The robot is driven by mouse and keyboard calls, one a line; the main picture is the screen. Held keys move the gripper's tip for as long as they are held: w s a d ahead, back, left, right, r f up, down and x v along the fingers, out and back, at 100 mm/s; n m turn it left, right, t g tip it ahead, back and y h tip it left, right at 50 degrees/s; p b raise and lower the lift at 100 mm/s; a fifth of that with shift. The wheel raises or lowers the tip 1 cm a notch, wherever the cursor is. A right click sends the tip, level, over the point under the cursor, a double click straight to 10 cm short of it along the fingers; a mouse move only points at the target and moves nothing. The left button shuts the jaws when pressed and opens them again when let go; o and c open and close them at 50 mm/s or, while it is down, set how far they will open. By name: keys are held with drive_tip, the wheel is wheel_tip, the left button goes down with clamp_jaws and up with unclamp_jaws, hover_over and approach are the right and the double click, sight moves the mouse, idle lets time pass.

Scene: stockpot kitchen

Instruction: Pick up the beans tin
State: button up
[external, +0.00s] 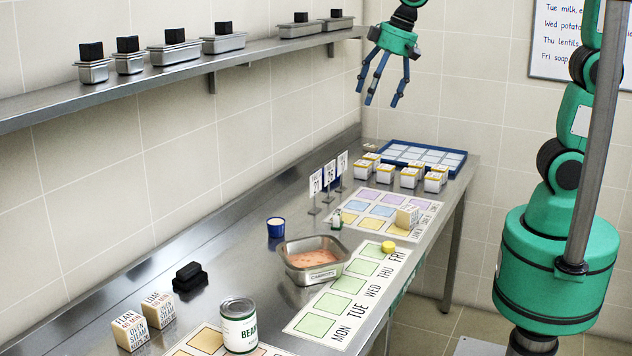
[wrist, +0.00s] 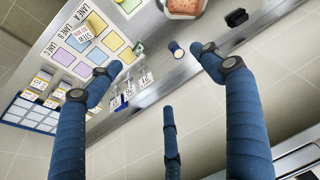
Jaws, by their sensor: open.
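The beans tin (external: 238,325) is a silver can with a white and green label reading "BEAN". It stands upright near the front of the steel counter, at the edge of a mat with coloured squares. My gripper (external: 381,88) is high above the far end of the counter, well away from the tin. Its blue fingers are spread open and hold nothing. In the wrist view the fingers of my gripper (wrist: 170,105) are apart, with the counter below. The tin does not show in the wrist view.
A steel carrots pan (external: 312,262), blue cup (external: 276,227), black block (external: 190,277) and labelled blocks (external: 130,331) stand on the counter. Small sign stands (external: 328,180), white boxes (external: 409,178) and a blue tray (external: 425,155) are farther back. A wall shelf (external: 180,72) holds several containers.

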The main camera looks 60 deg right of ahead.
drive_tip(key=w+a+g+p, duration=0.1)
drive_tip(key=w+a+p, duration=0.3)
drive_tip(key=w+a, duration=0.65)
drive_tip(key=n+g+h+p, duration=0.1)
drive_tip(key=n+g+p, duration=0.15)
drive_tip(key=p, duration=0.85)
hover_over(237, 305)
wheel_tip(237, 305, down, 24)
drive_tip(key=shift+s+r, duration=0.1)
drive_tip(key=shift+r, duration=0.1)
drive_tip(key=shift+f, duration=0.15)
drive_tip(key=shift+f+p, duration=0.55)
drive_tip(key=shift+f, duration=3.6)
drive_tip(key=shift+f+p, duration=0.5)
drive_tip(key=shift+f, duration=2.1)
